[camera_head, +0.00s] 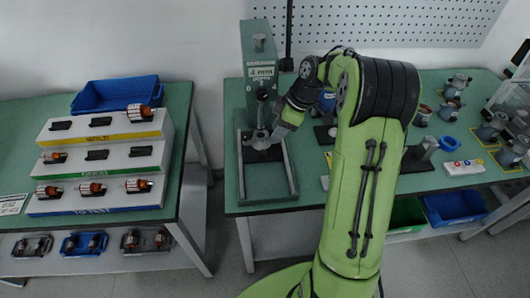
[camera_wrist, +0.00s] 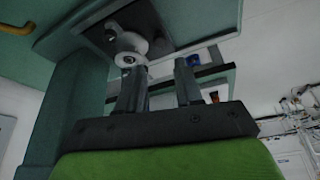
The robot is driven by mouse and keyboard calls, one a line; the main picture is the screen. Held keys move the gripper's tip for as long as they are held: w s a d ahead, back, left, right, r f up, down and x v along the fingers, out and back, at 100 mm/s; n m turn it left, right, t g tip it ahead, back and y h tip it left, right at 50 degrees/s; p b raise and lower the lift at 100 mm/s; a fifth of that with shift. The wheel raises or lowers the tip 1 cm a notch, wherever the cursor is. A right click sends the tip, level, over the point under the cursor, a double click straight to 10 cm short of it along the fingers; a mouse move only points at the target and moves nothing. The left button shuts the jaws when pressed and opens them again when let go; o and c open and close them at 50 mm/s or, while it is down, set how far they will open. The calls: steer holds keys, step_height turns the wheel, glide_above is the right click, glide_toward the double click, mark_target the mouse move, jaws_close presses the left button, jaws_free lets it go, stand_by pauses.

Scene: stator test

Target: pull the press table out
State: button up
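The grey-green press (camera_head: 257,60) stands at the left end of the right-hand workbench. Its table (camera_head: 250,154) is a dark plate low between two rails, under the ram, with a pale metal round part on it. The rails run toward the bench's front edge, and their front stretch is bare. My gripper (camera_head: 276,132) is at the right side of the press, close to the round part; contact cannot be told. In the wrist view my two gripper fingers (camera_wrist: 160,84) stand apart, with nothing visibly held. The round part (camera_wrist: 130,48) shows just beyond the left finger.
The left-hand bench holds a stepped rack (camera_head: 100,160) with several rotors and a blue bin (camera_head: 115,93). Right of my arm are several motor housings (camera_head: 452,88) and a red-and-white block (camera_head: 463,167). A pegboard (camera_head: 380,22) hangs behind.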

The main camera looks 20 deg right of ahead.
mark_target(263, 152)
steer(key=b+x, duration=0.1)
steer(key=x, duration=0.9)
steer(key=shift+f+b, duration=0.1)
steer(key=shift+b, duration=0.3)
jaws_close()
